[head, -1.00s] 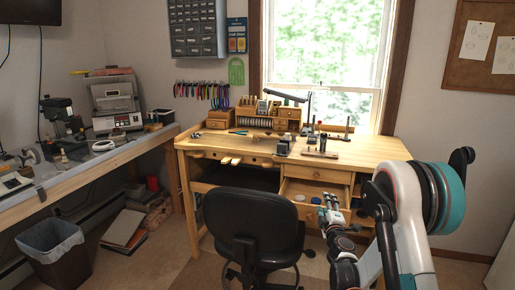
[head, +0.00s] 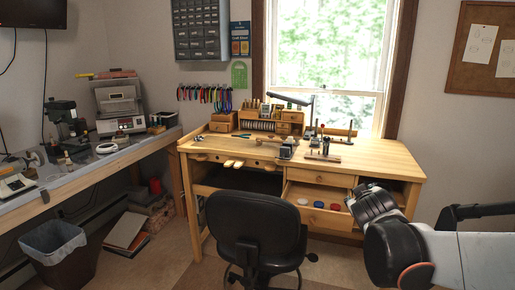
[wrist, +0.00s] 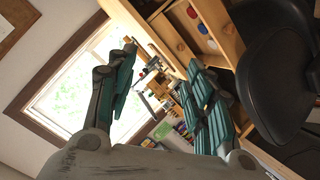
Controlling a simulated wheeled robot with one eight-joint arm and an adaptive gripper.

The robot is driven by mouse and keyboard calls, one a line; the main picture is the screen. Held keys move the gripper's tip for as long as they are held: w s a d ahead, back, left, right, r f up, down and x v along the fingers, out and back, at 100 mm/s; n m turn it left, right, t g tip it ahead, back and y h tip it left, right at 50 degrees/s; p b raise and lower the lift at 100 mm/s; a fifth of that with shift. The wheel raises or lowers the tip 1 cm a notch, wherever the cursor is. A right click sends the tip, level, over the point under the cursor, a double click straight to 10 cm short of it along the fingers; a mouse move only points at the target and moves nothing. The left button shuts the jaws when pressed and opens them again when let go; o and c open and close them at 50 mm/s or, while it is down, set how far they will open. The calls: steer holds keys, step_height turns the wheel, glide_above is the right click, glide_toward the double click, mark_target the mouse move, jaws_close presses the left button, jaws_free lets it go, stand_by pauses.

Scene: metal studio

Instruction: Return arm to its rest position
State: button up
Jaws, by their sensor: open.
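In the wrist view my gripper (wrist: 165,92) has its two teal fingers spread wide apart with nothing between them. The workbench, window and chair show beyond the fingers. In the head view my arm comes in from the right edge, and its dark end is in front of the bench's right side. The fingers cannot be made out there. The wooden workbench (head: 385,150) has an open drawer (head: 318,218) to the left of my arm. A red disc (head: 318,204), a blue disc (head: 335,206) and a white disc (head: 302,201) lie in the drawer.
A black chair (head: 255,220) stands in front of the bench. A lamp (head: 290,99), small tools and a wooden organizer (head: 262,126) are on the bench top. A side table (head: 90,168) with machines runs along the left. A lined bin (head: 52,245) stands on the floor.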

steer(key=s+a+f+m+g+y, duration=0.1)
steer(key=s+a+f, duration=0.1)
steer(key=s, duration=0.7)
steer(key=s+a+f+m+g+y, duration=0.1)
steer(key=s+a, duration=0.3)
steer(key=s, duration=0.5)
steer(key=s+a+f+m+g+y, duration=0.1)
steer(key=s+a+f+g+y, duration=0.1)
steer(key=s, duration=0.7)
steer(key=shift+s+a+f+g+y, duration=0.3)
steer(key=shift+a+f+g, duration=0.4)
steer(key=shift+f, duration=0.2)
